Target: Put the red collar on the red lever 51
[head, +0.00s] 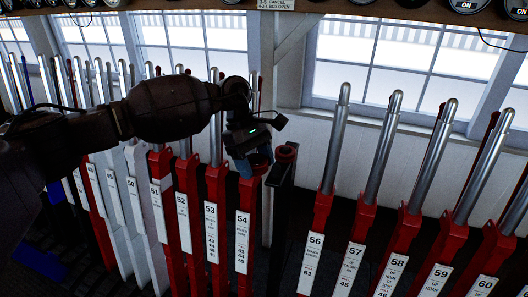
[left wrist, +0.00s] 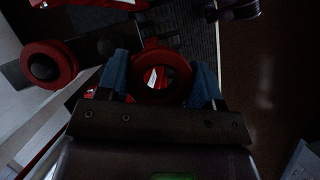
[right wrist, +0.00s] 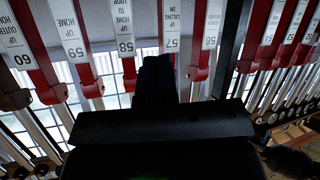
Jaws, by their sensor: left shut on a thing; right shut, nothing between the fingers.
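My left gripper (head: 252,163) is shut on a red collar (left wrist: 160,97). In the left wrist view the ring sits between the two blue fingers (left wrist: 168,82), and I see through its hole. In the head view the gripper hangs beside lever 54, and the held collar is mostly hidden by it. Red lever 51 (head: 159,166) stands to the left, its number plate showing below my left arm; the arm hides part of its handle. My right gripper (right wrist: 155,75) is shut and empty, in front of levers 57 and 58 in its wrist view.
A second red collar (head: 287,152) sits on a dark stand (head: 279,177) just right of my left gripper; it also shows in the left wrist view (left wrist: 48,64). Red levers 52 to 54 stand between the gripper and lever 51. White levers (head: 134,187) stand left of 51.

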